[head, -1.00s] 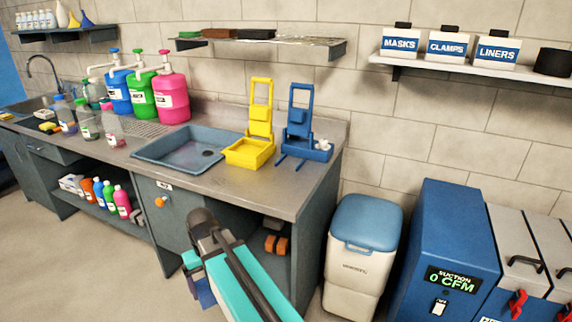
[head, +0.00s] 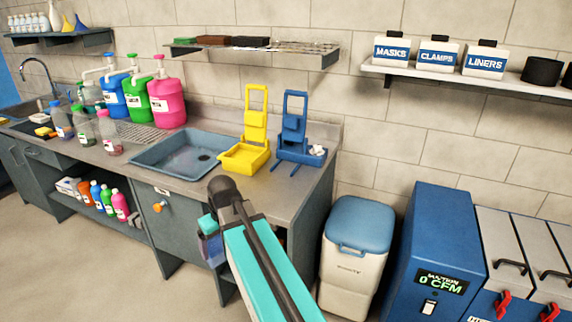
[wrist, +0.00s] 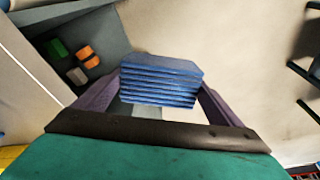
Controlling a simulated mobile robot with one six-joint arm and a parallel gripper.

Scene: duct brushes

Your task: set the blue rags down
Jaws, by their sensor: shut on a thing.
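A stack of folded blue rags (wrist: 160,82) sits between the two purple-grey fingers of my gripper (wrist: 160,98) in the wrist view. The gripper is shut on the stack, and pale floor shows beyond it. In the head view my gripper (head: 210,248) is low in front of the counter, mostly hidden behind my teal arm. The rags cannot be made out clearly there.
The counter (head: 285,190) holds a sink basin (head: 180,152), a yellow wringer stand (head: 245,158) and a blue one (head: 302,150). A blue-lidded bin (head: 355,260) and a blue suction cabinet (head: 430,240) stand to the right.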

